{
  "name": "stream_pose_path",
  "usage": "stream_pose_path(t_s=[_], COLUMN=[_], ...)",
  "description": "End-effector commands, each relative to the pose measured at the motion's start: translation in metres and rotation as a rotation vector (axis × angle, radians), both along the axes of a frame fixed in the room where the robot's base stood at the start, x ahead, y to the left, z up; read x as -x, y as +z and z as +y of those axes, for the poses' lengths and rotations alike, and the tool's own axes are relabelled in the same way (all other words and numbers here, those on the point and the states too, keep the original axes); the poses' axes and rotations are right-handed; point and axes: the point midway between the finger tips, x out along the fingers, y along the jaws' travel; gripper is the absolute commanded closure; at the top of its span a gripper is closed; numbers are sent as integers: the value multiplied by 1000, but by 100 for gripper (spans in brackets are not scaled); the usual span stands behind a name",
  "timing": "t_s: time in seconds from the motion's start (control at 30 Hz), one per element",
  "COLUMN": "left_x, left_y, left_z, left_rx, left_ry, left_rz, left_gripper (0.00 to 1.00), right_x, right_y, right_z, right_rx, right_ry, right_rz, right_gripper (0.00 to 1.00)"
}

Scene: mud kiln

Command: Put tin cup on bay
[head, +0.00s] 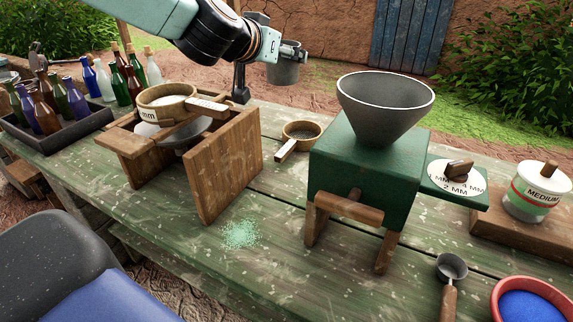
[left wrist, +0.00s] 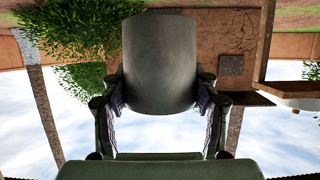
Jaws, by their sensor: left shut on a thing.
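My left gripper (head: 292,51) is shut on the grey tin cup (head: 283,72), above the far side of the green table. The cup hangs in the air, roughly upright in the head view. In the left wrist view the cup (left wrist: 158,60) sits between the two fingers of the gripper (left wrist: 158,92), and its inside is hidden. No part is labelled as the bay, so I cannot tell which place it is. A wooden stand (head: 225,165) and a green mill (head: 365,170) have open spaces below them. My right gripper is not in view.
A sieve (head: 165,97) rests on the stand. A small wooden-handled sieve (head: 301,131) lies behind the mill and its funnel (head: 385,105). Bottles stand in a tray (head: 60,138) at left. A scoop (head: 450,275) and red bowl (head: 535,288) are front right. Green grains (head: 240,234) lie centre front.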

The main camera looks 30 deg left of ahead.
Motion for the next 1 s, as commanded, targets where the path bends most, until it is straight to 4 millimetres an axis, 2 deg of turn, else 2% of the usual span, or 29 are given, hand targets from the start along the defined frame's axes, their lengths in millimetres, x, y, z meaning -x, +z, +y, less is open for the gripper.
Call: stream_pose_path(t_s=[0.8,1.0], left_x=[2,1], left_y=[-188,-226], left_z=[0,1], left_rx=[1,1], left_ry=[0,0], left_rz=[5,2], left_gripper=[70,70], right_x=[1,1], right_y=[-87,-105], right_z=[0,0], right_rx=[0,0], right_ry=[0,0], right_rz=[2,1], right_gripper=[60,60])
